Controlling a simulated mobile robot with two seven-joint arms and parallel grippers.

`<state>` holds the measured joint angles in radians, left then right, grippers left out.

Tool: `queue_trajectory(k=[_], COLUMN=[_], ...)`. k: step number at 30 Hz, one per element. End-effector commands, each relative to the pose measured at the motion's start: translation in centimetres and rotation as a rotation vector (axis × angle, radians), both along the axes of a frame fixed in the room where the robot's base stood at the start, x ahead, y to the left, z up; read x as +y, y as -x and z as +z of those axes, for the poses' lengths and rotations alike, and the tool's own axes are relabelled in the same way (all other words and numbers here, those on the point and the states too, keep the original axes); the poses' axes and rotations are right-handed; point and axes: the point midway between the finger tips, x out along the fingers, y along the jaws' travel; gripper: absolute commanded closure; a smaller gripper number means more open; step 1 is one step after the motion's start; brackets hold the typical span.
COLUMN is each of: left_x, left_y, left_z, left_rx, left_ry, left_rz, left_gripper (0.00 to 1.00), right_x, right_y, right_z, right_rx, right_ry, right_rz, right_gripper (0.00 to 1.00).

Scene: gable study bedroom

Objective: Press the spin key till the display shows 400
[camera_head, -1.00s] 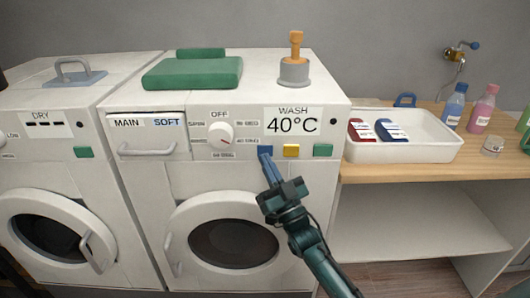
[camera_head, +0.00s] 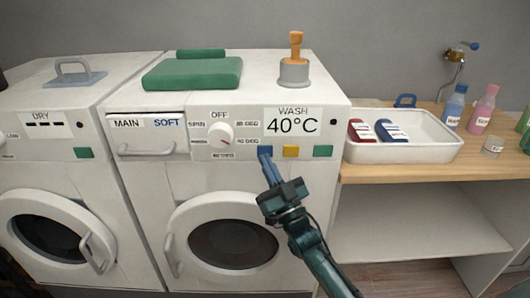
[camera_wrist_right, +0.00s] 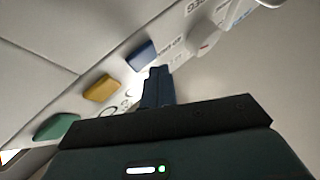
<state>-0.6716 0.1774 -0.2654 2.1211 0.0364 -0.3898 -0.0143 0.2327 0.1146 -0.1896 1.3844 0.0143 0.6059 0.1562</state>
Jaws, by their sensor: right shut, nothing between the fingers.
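The washing machine (camera_head: 160,190) has a display (camera_head: 291,122) that reads WASH 40°C. Below it is a row of keys: a blue key (camera_wrist_right: 141,55), a yellow key (camera_head: 291,151) and a green key (camera_head: 322,151). My right gripper (camera_head: 267,160) is shut and empty, with its fingertips at the blue key, partly covering it in the head view. In the right wrist view the fingertips (camera_wrist_right: 157,75) are close beside the blue key; I cannot tell whether they touch it. No lettering is readable on the keys. My left gripper is out of view.
A dial (camera_head: 220,135) sits left of the display, beside a drawer (camera_head: 147,149) marked MAIN and SOFT. A dryer (camera_head: 40,175) stands at left. A white tray (camera_head: 430,149) is at right.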

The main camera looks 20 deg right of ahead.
Motion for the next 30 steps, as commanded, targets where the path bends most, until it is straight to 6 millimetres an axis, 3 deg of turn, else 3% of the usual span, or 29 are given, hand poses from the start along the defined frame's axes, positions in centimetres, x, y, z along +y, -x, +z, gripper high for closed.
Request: queue_trajectory(k=[30], left_x=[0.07], left_y=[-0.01], left_z=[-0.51], left_rx=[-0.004], left_ry=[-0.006], left_rz=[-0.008], left_gripper=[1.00], right_x=[-0.25], right_y=[-0.83], right_z=[0.01], right_rx=[0.000], right_ry=[0.000], right_rz=[0.000], right_gripper=[1.00])
